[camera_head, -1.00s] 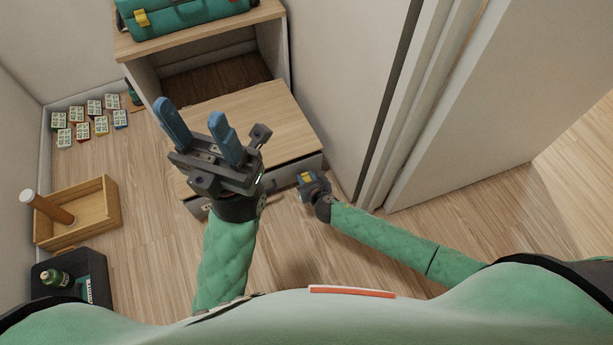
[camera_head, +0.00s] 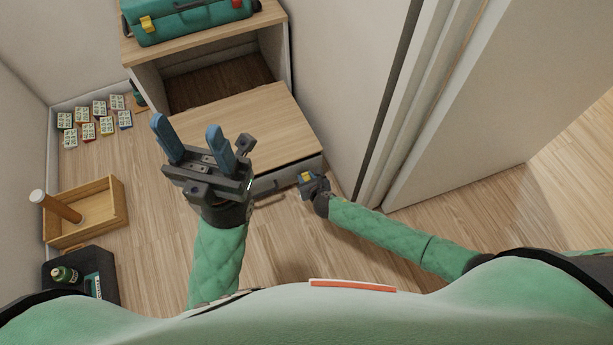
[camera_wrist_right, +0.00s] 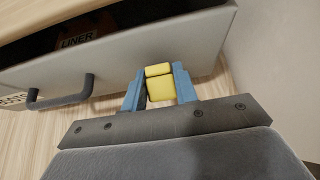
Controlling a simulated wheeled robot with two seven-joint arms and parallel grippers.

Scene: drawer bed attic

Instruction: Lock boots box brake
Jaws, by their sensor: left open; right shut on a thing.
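The boots box (camera_head: 290,172) is a grey drawer-like box with a dark handle, low in front of the wooden cabinet. In the right wrist view its grey front (camera_wrist_right: 125,68) shows, with part of a label at the left edge. A yellow brake tab (camera_wrist_right: 160,90) sits at the box's right front corner. My right gripper (camera_head: 308,179) is shut on this tab, with a blue finger on each side of it. My left gripper (camera_head: 186,126) is open and empty, raised in front of the box, hiding its left part.
A teal case (camera_head: 190,18) stands on the cabinet top. A wooden tray (camera_head: 120,208) with a cylinder and a dark crate (camera_head: 108,283) with a green bottle are on the left floor. A wall and door frame (camera_head: 395,170) stand close on the right.

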